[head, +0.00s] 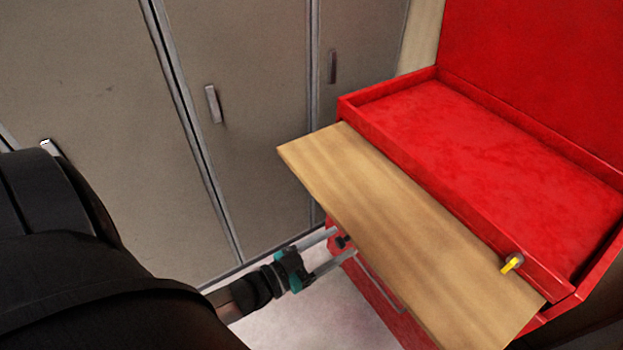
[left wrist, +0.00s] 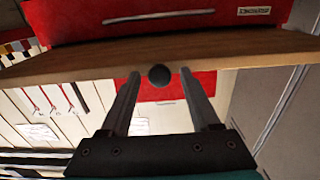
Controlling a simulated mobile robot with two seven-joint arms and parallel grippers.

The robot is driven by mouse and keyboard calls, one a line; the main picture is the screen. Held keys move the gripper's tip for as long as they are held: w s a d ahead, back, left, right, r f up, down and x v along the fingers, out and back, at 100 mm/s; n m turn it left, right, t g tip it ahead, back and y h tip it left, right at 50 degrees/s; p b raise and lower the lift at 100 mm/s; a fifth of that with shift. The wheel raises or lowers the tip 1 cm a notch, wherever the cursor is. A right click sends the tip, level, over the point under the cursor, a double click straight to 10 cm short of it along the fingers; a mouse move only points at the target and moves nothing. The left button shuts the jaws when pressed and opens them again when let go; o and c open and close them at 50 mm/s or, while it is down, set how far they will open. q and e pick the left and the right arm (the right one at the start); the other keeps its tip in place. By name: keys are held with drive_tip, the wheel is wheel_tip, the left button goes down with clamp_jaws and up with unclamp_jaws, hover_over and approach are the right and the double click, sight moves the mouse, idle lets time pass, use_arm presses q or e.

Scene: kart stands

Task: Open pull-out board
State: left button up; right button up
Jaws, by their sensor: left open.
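The wooden pull-out board (head: 390,220) sticks out from the red cabinet (head: 350,105), below its tray-like top. A round black knob (left wrist: 159,75) sits at the board's edge in the left wrist view; in the head view the dark knob (head: 342,242) shows below the board's near edge. My left gripper (head: 345,245) is open, its two fingers at the knob, one on each side. In the left wrist view the fingers (left wrist: 160,80) show a gap on both sides of the knob. My right gripper is in neither view.
Grey lockers (head: 245,130) with handles stand at the left and back. A drawer handle (head: 380,282) shows on the red cabinet front below the board. Pale floor (head: 310,325) lies beneath the gripper.

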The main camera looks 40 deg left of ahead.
use_arm(q)
drive_tip(key=v, duration=1.5)
drive_tip(key=shift+s+b, duration=0.15)
drive_tip(key=shift+b, duration=0.15)
drive_tip(key=s+f+n+g+y+b, duration=0.1)
drive_tip(key=s+f+g+y+b, duration=0.25)
drive_tip(key=f, duration=1.05)
drive_tip(key=s+f+n+g+y+b, duration=0.15)
drive_tip(key=f+g, duration=0.35)
drive_tip(key=f, duration=0.9)
drive_tip(key=s+d+f+g+b, duration=0.1)
drive_tip(key=s+d+f+g, duration=0.2)
drive_tip(key=s+f, duration=0.3)
drive_tip(key=s+d+f+m+g+y+b, duration=0.1)
drive_tip(key=s+d+f+g+b, duration=0.1)
drive_tip(key=s+f, duration=0.4)
drive_tip(key=shift+d+f+g, duration=0.4)
drive_tip(key=shift+d+g, duration=0.4)
drive_tip(key=shift+g, duration=0.45)
drive_tip(key=shift+c, duration=0.3)
